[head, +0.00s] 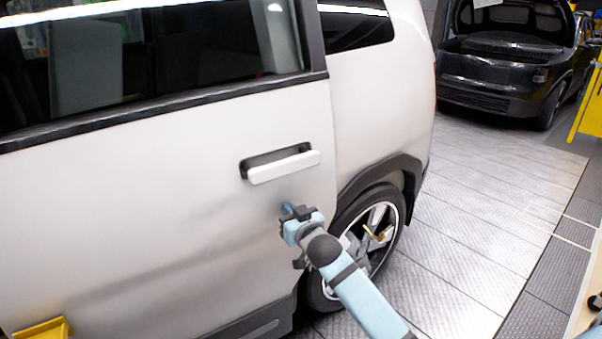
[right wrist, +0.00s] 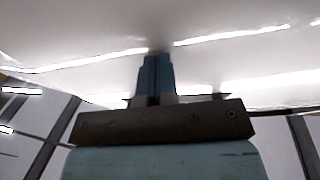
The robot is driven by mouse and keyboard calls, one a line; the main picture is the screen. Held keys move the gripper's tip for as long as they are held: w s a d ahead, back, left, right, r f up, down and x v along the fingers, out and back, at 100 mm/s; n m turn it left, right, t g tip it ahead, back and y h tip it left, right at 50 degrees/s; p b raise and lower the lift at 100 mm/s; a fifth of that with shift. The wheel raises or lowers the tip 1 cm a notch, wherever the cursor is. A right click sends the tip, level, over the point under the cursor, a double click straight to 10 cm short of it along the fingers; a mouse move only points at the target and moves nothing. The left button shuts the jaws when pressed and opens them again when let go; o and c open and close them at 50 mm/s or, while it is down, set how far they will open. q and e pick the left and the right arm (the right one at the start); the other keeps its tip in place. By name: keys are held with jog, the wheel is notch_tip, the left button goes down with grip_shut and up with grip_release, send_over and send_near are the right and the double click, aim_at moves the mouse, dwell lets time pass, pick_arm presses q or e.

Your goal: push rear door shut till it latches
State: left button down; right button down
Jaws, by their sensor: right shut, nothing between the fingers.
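The rear door (head: 170,215) is the large white panel of the light-coloured car, filling the left of the head view. Its handle (head: 284,166) sits near the door's rear edge, below the dark window. The door's rear edge lies close along the body panel; I cannot tell whether it is latched. My right gripper (head: 288,209) is shut and empty, with its fingertips at the door skin below the handle. In the right wrist view the closed fingers (right wrist: 156,62) point at the glossy white door surface (right wrist: 90,30), touching or nearly touching it. My left gripper is not in view.
The rear wheel (head: 348,222) is just behind my right gripper. A black car (head: 500,70) with its hood up stands at the back right, beside a yellow frame (head: 590,110). A yellow object (head: 42,330) shows at the lower left. The tiled floor (head: 470,225) at right is clear.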

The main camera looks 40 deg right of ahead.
jog(key=shift+w, duration=0.4)
jog(key=shift+w+d+r+y+p, duration=0.15)
jog(key=shift+w+y+p, duration=0.25)
jog(key=shift+w, duration=0.65)
jog(key=shift+w+n, duration=0.3)
jog(key=shift+w, duration=0.25)
jog(key=shift+p, duration=0.3)
